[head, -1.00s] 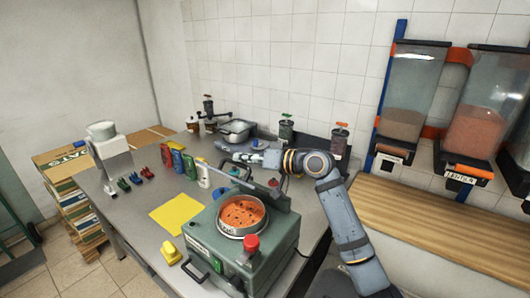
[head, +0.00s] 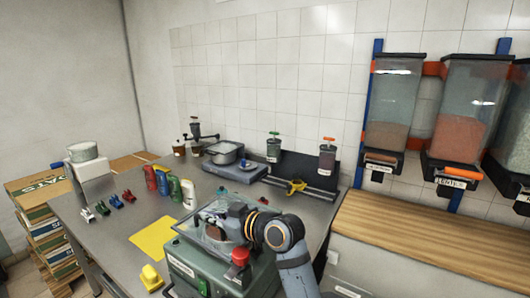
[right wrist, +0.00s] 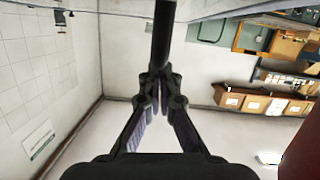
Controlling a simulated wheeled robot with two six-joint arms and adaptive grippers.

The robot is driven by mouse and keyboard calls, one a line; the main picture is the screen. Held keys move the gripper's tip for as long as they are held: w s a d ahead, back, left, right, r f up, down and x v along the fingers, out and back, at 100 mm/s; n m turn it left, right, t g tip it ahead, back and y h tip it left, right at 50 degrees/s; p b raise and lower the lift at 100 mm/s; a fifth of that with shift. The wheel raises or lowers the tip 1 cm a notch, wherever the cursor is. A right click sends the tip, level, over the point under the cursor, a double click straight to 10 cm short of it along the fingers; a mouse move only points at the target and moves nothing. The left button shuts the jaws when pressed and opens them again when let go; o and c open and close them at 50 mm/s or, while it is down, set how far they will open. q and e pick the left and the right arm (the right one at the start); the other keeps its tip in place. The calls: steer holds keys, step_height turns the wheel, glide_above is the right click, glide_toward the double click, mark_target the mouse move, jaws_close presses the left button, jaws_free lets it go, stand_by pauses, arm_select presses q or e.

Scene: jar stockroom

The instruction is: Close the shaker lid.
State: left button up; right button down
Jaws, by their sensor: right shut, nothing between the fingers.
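The shaker is a green machine (head: 207,279) with a red knob (head: 240,256) on the near part of the steel table. My right gripper (head: 204,219) is over its top, reaching in from the right, with the fingers shut and empty. The gripper and wrist cover the sieve opening and most of the lid, so I cannot tell the lid's angle. In the right wrist view, the shut fingers (right wrist: 160,82) meet close to a dark bar (right wrist: 163,35); I cannot tell if they touch it. My left gripper is out of view.
A yellow cloth (head: 153,238) and a yellow block (head: 151,277) lie left of the shaker. Several bottles (head: 174,187) stand behind the cloth. A scale with a pot (head: 224,153) and jars (head: 327,158) are at the back. Dispensers (head: 391,105) hang on the right wall.

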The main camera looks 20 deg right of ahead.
steer(key=shift+s+a+f, duration=0.1)
steer(key=shift+f, duration=0.25)
stand_by(0.3)
steer(key=shift+s, duration=0.15)
steer(key=v, duration=0.6)
steer(key=shift+s+d, duration=0.1)
steer(key=shift+d, duration=0.2)
steer(key=shift+s+r, duration=0.2)
steer(key=shift+s, duration=0.2)
